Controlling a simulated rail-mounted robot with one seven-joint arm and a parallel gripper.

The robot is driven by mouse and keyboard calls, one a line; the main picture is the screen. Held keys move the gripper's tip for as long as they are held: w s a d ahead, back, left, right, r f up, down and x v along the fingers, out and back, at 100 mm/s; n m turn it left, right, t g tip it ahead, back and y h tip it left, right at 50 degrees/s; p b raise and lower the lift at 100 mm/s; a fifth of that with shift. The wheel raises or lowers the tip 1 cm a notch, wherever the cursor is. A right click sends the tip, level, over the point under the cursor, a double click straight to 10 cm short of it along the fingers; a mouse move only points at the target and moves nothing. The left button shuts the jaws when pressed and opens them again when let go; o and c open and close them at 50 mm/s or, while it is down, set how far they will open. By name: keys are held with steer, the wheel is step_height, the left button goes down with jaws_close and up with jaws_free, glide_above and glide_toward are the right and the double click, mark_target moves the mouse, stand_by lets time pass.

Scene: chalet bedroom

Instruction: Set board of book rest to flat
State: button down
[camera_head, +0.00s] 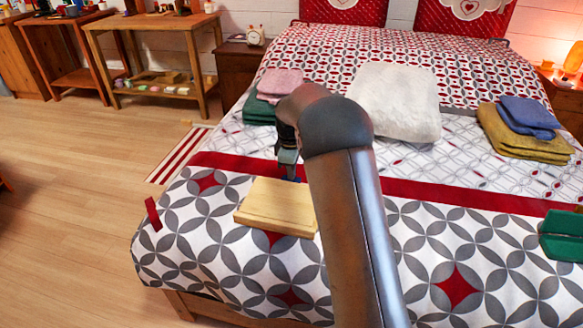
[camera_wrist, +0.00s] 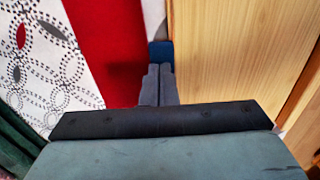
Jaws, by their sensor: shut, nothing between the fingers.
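The book rest is a pale wooden board (camera_head: 275,207) on the bed's patterned cover, left of my arm in the head view. It looks low and close to flat, but I cannot tell its exact tilt. In the wrist view the board (camera_wrist: 235,55) fills the right side. My gripper (camera_head: 289,172) is at the board's far edge. In the wrist view its fingers (camera_wrist: 159,78) are together and empty, beside the board's edge. A small blue piece (camera_wrist: 160,53) shows just beyond the fingertips; I cannot tell what it belongs to. My arm hides the area right of the board.
Folded towels in pink (camera_head: 280,82), white (camera_head: 398,100) and blue (camera_head: 530,112) lie farther up the bed. A green object (camera_head: 563,237) is at the right edge. A red strip (camera_head: 152,213) is at the bed's left edge. The cover left of the board is clear.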

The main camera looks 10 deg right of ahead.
steer(key=shift+d+f, duration=0.1)
steer(key=shift+f, duration=0.65)
steer(key=shift+s, duration=0.1)
step_height(320, 180, up, 16)
steer(key=f+p, duration=0.1)
steer(key=p, duration=0.5)
steer(key=s+r+m+p, duration=0.3)
steer(key=s+r+p, duration=0.3)
steer(key=s+r, duration=0.3)
steer(key=s+r+m+p, duration=0.2)
steer(key=s+m+p, duration=0.1)
steer(key=s, duration=0.7)
steer(key=s+a+r+m+p, duration=0.1)
steer(key=s+r+m+p, duration=0.2)
steer(key=s, duration=0.7)
steer(key=s+r+m+p, duration=0.3)
steer(key=s+p, duration=0.4)
steer(key=s, duration=0.3)
steer(key=shift+s+a+r+y, duration=0.2)
steer(key=shift+a+r+y, duration=0.05)
steer(key=shift+y, duration=0.05)
